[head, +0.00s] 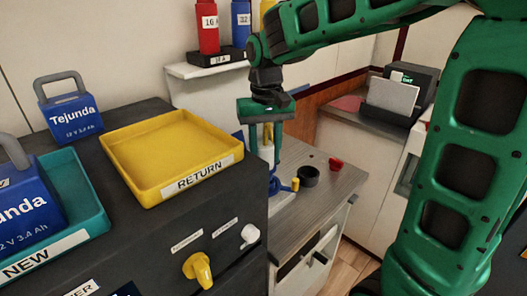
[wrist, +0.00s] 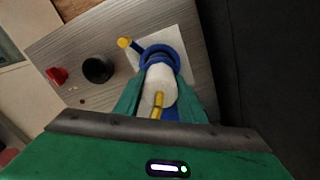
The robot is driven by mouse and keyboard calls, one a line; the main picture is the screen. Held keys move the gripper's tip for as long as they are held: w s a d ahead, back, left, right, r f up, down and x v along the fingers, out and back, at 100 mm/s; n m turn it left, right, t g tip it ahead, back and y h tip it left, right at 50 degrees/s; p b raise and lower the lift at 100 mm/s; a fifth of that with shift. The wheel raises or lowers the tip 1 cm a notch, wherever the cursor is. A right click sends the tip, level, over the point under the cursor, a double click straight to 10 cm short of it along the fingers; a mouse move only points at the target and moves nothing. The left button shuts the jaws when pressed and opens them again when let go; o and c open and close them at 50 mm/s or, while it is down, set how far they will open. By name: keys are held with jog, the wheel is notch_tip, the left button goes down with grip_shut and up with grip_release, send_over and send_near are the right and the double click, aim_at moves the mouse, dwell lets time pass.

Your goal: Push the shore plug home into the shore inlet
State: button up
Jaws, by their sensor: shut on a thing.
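The shore plug (wrist: 160,84) is a pale round body with a yellow strip on its near side. My gripper (wrist: 161,92) is shut on it, one green finger on each side. The head view shows my gripper (head: 265,148) pointing down above the side counter, with part of the white plug (head: 266,152) between the fingers. The shore inlet (wrist: 178,56) is a blue ring on a white plate, with a yellow-tipped blue arm at its side. The inlet also shows low in the head view (head: 274,186). The plug's far end is at the ring; how deep it sits is hidden.
A black cup (head: 307,176) and a red knob-like piece (head: 336,164) stand on the wooden counter (head: 318,205) beside the inlet. The yellow RETURN tray (head: 172,190) sits on the dark cabinet at left. A card holder (head: 393,98) stands at the back right.

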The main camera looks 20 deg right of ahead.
jog(key=shift+f, duration=2.1)
jog(key=o, duration=1.5)
jog(key=shift+c, duration=0.2)
notch_tip(320, 180, up, 11)
jog(key=shift+w+f, duration=0.1)
jog(key=shift+f, duration=0.05)
jog(key=s+d+f+m, duration=0.1)
jog(key=s+d+f, duration=0.3)
jog(key=s, duration=0.4)
jog(key=s+d+f+m, duration=0.2)
jog(key=s+d+f, duration=0.1)
jog(key=s+d, duration=0.4)
jog(key=s+d+f+m, duration=0.2)
jog(key=s+d+f, duration=0.2)
jog(key=s, duration=0.6)
jog(key=shift+s+d+f, duration=0.15)
jog(key=shift+d+f, duration=0.15)
jog(key=shift+d, duration=0.9)
